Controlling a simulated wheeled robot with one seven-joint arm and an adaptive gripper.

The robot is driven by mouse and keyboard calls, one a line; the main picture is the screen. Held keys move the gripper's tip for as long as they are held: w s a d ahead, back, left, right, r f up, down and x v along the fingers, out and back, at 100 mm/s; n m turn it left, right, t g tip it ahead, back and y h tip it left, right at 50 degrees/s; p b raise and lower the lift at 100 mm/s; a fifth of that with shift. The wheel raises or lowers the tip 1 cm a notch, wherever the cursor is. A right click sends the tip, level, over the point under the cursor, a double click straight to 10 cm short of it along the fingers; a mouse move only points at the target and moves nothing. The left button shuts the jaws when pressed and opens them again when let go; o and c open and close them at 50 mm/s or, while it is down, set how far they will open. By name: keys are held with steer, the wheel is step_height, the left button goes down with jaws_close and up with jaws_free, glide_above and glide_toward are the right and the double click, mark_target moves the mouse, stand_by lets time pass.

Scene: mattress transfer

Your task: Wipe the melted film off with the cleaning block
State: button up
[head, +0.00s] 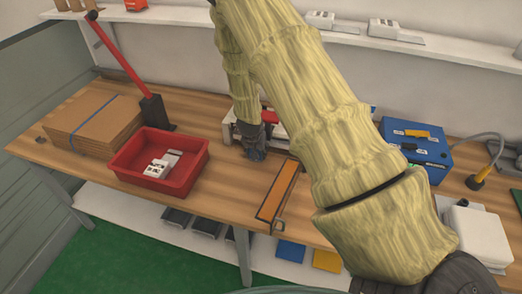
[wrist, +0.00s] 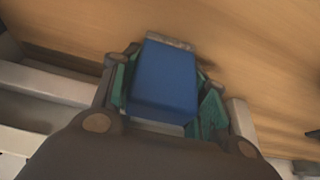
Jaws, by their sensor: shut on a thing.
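In the wrist view a blue block (wrist: 165,82) sits between the green-padded fingers of my gripper (wrist: 167,92). The fingers are shut on it from both sides. A greyish strip shows at the block's far end, close to the wooden surface; I cannot tell whether it touches. In the head view my gripper (head: 255,148) points down at the middle of the wooden table (head: 225,190), in front of a white and red device (head: 280,130). My arm hides much of that device. No melted film can be made out in either view.
A red tray (head: 130,180) holding white parts stands to the left, with a cardboard stack (head: 95,123) and a red-handled lever (head: 125,65) beyond. An orange strip (head: 278,190) lies right of my gripper. A blue box (head: 415,145) stands at the right.

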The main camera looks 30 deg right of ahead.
mark_target(241, 151)
steer(key=shift+w+a+f+p, duration=0.1)
steer(key=shift+w+a+p, duration=1.1)
steer(key=shift+w+a, duration=0.6)
steer(key=shift+w+a+p, duration=0.4)
steer(key=shift+w+a, duration=0.2)
steer(key=shift+w, duration=0.2)
steer(key=shift+w+a+p, duration=0.35)
steer(key=shift+w+a, duration=0.2)
steer(key=shift+w, duration=0.25)
steer(key=shift+f, duration=0.15)
steer(key=shift+s, duration=0.1)
steer(key=shift+s+d+b, duration=0.3)
steer(key=shift+s+d, duration=0.2)
steer(key=shift+s, duration=0.05)
steer(key=shift+s+d, duration=0.8)
steer(key=shift+s, duration=0.2)
steer(key=shift+s+d+r+b, duration=0.2)
steer(key=shift+s+d+b, duration=0.35)
steer(key=shift+s+d, duration=0.85)
steer(key=shift+s, duration=0.1)
